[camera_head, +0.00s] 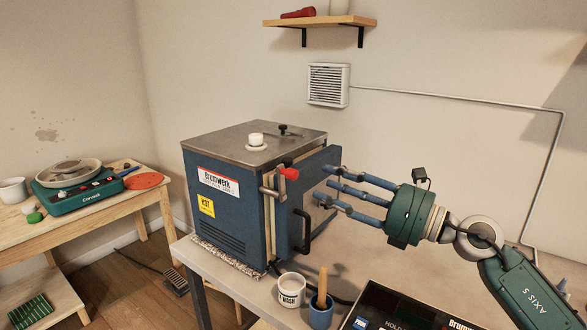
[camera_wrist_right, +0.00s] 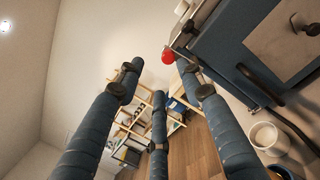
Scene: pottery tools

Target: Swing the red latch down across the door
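A blue kiln (camera_head: 225,235) with a grey metal lid stands on the table. Its blue door (camera_head: 318,165) is on the right side, with a pale strip along the edge between body and door. The latch, with a red grip (camera_head: 289,172), sits high at the door's front edge; the grip points up and to the right. Its red end (camera_wrist_right: 168,57) also shows in the right wrist view. My right gripper (camera_head: 326,184) is open and empty, its three fingers spread, to the right of the latch and apart from the red grip. My left gripper is out of view.
A black door handle (camera_head: 304,232) sits below the latch. A white cup (camera_head: 290,290) and a blue pot with a wooden-handled tool (camera_head: 320,313) stand in front of the door. A dark panel (camera_head: 400,308) is at the lower right. The wall side behind my gripper is clear.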

